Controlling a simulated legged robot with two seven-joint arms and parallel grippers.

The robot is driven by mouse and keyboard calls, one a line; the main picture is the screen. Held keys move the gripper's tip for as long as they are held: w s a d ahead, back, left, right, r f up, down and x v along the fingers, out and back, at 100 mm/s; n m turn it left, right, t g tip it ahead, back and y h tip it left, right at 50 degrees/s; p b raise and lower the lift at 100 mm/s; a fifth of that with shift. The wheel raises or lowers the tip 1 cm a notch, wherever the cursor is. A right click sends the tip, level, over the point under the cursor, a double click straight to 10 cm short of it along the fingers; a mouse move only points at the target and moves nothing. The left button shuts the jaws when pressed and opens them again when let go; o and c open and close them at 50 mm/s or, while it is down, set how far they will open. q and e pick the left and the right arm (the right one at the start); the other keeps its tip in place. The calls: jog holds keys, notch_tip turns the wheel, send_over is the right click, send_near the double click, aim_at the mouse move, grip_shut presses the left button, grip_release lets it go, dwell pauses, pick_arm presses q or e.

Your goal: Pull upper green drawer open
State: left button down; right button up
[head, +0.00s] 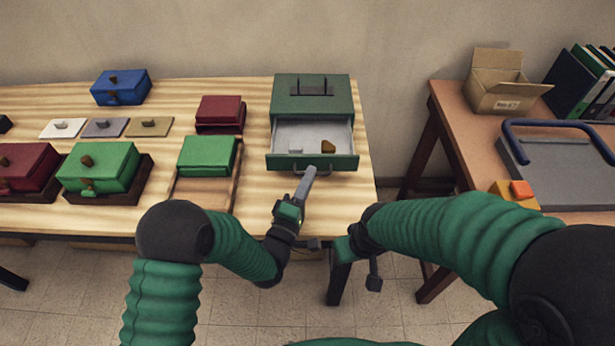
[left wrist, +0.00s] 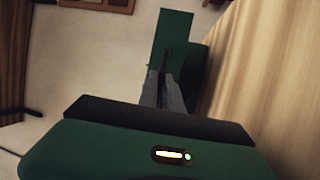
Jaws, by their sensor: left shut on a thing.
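A dark green cabinet (head: 312,96) stands at the right end of the wooden table. Its drawer (head: 287,161) is pulled out toward me, and the light interior is visible. A small pale block (head: 295,150) and a brownish-yellow piece (head: 328,146) lie inside. In the left wrist view the closed fingers (left wrist: 163,92) meet the dark handle before the green front (left wrist: 172,32). My right gripper (head: 362,263) hangs low beyond the table's front edge, and its jaw state is unclear.
Green (head: 100,166), dark red (head: 25,166) and blue (head: 120,87) boxes stand left on the table. Another green box (head: 207,155) sits close left of the cabinet. A side table (head: 470,145) at right holds a cardboard box (head: 500,83) and a grey tray (head: 560,165).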

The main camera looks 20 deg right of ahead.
pick_arm(q)
jog(key=shift+s+d+f, duration=0.15)
jog(key=shift+d+f, duration=0.05)
jog(key=shift+f, duration=0.05)
jog(key=shift+s+a+r, duration=0.1)
jog(key=shift+s, duration=0.1)
jog(key=c, duration=1.6)
grip_release()
jog(key=shift+w+a, duration=0.1)
jog(key=shift+o, duration=0.3)
jog(key=shift+w, duration=0.1)
jog(key=b+v, duration=0.2)
jog(key=v, duration=1.4)
jog(key=shift+s, duration=0.35)
